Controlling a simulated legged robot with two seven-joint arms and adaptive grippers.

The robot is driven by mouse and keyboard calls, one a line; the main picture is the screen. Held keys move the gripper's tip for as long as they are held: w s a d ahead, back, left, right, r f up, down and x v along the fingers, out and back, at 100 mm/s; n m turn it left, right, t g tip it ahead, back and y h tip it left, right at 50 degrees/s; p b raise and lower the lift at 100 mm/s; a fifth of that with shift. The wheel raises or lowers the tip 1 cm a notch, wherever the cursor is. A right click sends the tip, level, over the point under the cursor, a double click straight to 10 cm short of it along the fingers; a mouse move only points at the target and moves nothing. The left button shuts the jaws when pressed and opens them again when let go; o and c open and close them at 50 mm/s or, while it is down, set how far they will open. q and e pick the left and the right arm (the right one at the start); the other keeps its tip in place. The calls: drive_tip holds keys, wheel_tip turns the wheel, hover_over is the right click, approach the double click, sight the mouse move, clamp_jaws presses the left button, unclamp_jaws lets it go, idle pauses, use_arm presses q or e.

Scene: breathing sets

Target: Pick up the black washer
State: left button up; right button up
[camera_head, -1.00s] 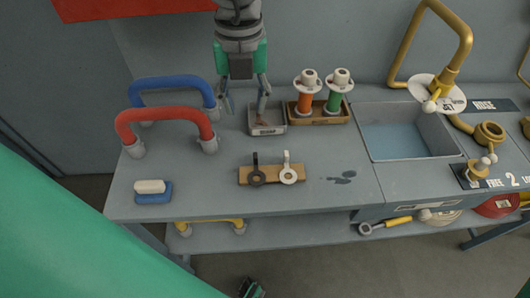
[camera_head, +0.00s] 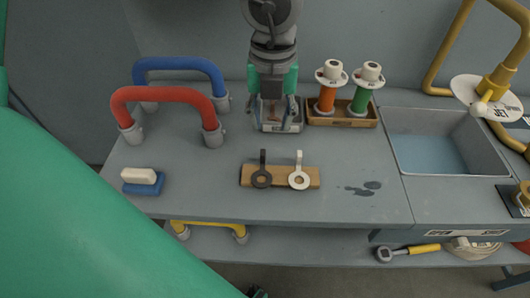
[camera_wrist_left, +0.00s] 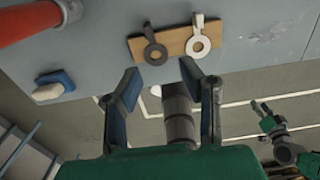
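The black washer (camera_head: 261,178) is a flat dark ring with an upright tab. It rests on a small wooden board (camera_head: 312,177), left of a white washer (camera_head: 299,179) of the same shape. My right gripper (camera_wrist_left: 261,104) shows small at that view's right, apparently open and away from the washers.
Red (camera_head: 165,95) and blue (camera_head: 180,64) handles and a blue-white sponge (camera_head: 143,182) are left. A sink (camera_head: 440,145) is right. The table before the board is clear.

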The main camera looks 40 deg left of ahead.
sight(261, 154)
use_arm(q)
drive_tip(key=f, duration=0.2)
drive_tip(key=a+f+b, duration=0.1)
drive_tip(key=f, duration=0.4)
drive_tip(key=shift+a, duration=0.35)
drive_tip(key=shift+a+f, duration=0.2)
drive_tip(key=shift+f, duration=0.05)
drive_tip(key=f, duration=0.2)
drive_tip(key=f+b, duration=0.1)
drive_tip(key=f, duration=0.1)
drive_tip(key=shift+d+f+b, duration=0.1)
drive_tip(key=shift+d+b, duration=0.2)
drive_tip(key=shift+d, duration=0.1)
drive_tip(key=shift+d+f, duration=0.15)
drive_tip(key=shift+s, duration=0.1)
drive_tip(key=shift+a, duration=0.55)
clamp_jaws()
drive_tip(key=shift+a+f, duration=0.1)
drive_tip(key=shift+a, duration=0.05)
use_arm(e)
drive_tip(key=f, duration=0.2)
drive_tip(key=shift+a+f, duration=0.3)
drive_tip(key=shift+a, duration=0.1)
